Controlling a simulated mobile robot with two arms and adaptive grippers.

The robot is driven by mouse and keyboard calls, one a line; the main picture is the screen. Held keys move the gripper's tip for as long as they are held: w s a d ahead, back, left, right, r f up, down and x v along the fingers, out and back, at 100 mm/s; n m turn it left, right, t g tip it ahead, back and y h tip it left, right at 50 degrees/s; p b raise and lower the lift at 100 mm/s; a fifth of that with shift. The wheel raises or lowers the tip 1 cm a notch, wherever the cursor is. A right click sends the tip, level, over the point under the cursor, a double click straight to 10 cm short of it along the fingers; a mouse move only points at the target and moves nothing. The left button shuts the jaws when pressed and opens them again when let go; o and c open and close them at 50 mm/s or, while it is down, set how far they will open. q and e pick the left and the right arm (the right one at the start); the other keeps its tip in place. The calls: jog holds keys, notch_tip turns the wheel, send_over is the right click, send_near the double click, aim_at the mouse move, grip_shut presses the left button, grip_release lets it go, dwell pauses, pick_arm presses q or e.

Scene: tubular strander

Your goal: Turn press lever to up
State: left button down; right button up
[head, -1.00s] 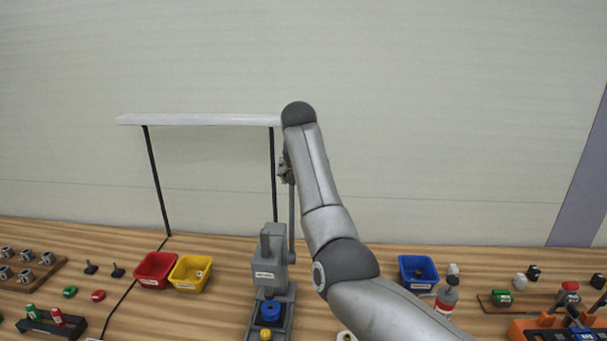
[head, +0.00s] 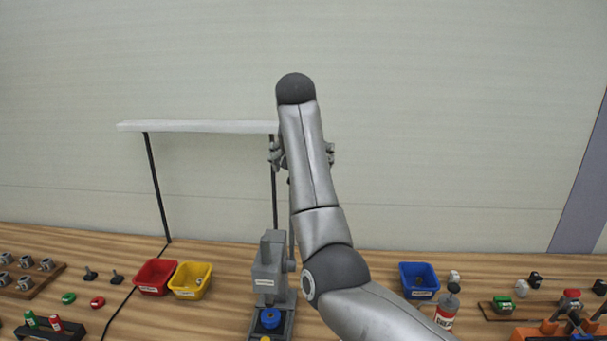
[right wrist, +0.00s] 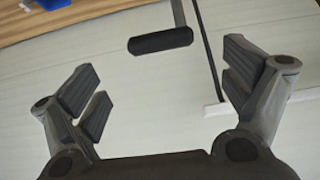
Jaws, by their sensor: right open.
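The grey press (head: 268,272) stands on the table near the middle of the head view, with a blue round part (head: 270,318) at its base. Its lever (head: 291,235) rises along its right side, roughly upright; its top is hidden behind my right arm. In the right wrist view the lever's black handle (right wrist: 160,41) lies crosswise beyond the gap between my fingers, apart from them. My right gripper (right wrist: 160,85) is open and empty. In the head view its fingers show only partly on both sides of the arm. My left gripper is in neither view.
A red bin (head: 156,277) and yellow bin (head: 190,281) stand left of the press, a blue bin (head: 419,280) and a bottle (head: 447,308) to the right. A lamp-like white bar (head: 198,126) on black posts stands behind. My right arm covers the middle.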

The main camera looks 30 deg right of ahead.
jog(key=v, duration=0.2)
jog(key=shift+s+r, duration=0.15)
jog(key=shift+r, duration=0.15)
